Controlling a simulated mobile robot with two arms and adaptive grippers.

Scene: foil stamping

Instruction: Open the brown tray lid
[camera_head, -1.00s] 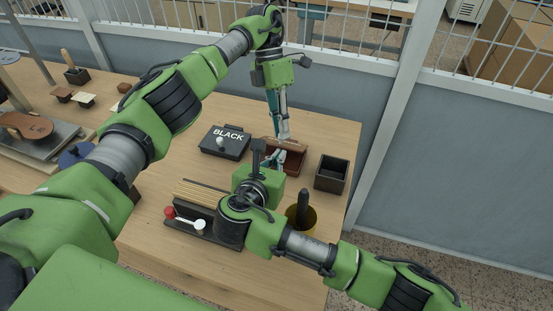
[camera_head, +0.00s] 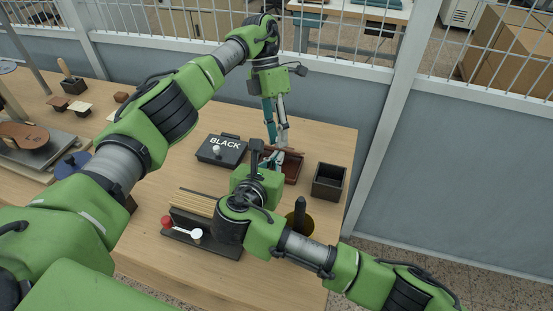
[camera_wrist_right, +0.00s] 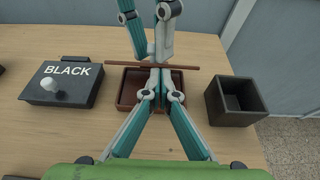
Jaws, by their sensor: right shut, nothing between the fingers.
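The brown tray (camera_head: 292,172) stands at the right part of the table and shows its dark interior in the right wrist view (camera_wrist_right: 130,99). Its brown lid (camera_wrist_right: 118,66) shows there as a thin bar, nearly edge-on, across the far side of the tray. My left gripper (camera_wrist_right: 150,56) comes down from above to the middle of the lid; whether it grips the lid is unclear. My right gripper (camera_wrist_right: 158,90) is shut and empty, its fingertips over the tray just on the near side of the lid. In the head view my right arm hides part of the tray.
A black case marked BLACK (camera_head: 212,155) stands left of the tray, and an open dark box (camera_head: 328,182) right of it. A wire fence borders the table's back.

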